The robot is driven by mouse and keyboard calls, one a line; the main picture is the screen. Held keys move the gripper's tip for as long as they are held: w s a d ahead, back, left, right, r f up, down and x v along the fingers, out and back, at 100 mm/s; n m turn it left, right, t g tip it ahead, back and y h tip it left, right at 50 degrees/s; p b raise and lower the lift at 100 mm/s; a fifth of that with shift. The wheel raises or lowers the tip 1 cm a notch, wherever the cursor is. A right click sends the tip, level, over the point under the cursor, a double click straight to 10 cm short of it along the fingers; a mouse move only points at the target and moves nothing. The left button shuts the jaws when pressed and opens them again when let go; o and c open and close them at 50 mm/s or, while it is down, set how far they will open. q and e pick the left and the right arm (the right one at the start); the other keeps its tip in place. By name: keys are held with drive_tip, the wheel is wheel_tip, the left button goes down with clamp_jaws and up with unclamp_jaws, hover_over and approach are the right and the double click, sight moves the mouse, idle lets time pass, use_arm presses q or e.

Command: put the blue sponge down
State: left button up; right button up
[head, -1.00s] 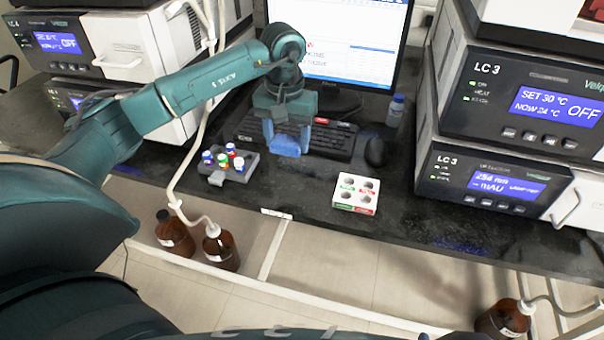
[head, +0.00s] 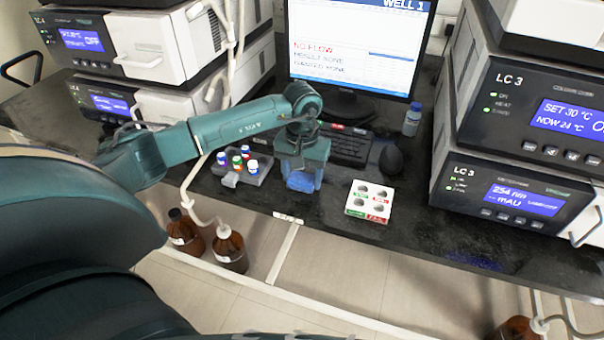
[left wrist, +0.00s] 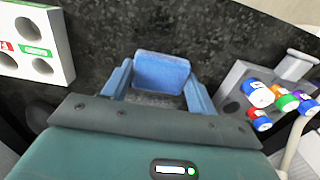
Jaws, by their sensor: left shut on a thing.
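The blue sponge (head: 300,181) is between the fingers of my left gripper (head: 302,180), low over the dark bench between the grey vial rack and the white four-hole block. My left gripper is shut on it. The sponge also shows in the left wrist view (left wrist: 162,72), where the fingers of my left gripper (left wrist: 160,85) stand at both its sides. I cannot tell whether the sponge touches the bench. My right gripper is not in view.
The grey rack (head: 240,178) with several coloured-cap vials is just left of the gripper. The white four-hole block (head: 369,201) is to the right. A keyboard (head: 350,149), a mouse (head: 391,160) and a monitor (head: 360,45) are behind. The bench front edge is near.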

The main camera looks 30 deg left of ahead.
use_arm(q)
drive_tip(key=shift+f, duration=0.2)
drive_tip(key=o, duration=0.9)
drive_tip(key=shift+r, duration=0.1)
drive_tip(key=shift+o, duration=0.2)
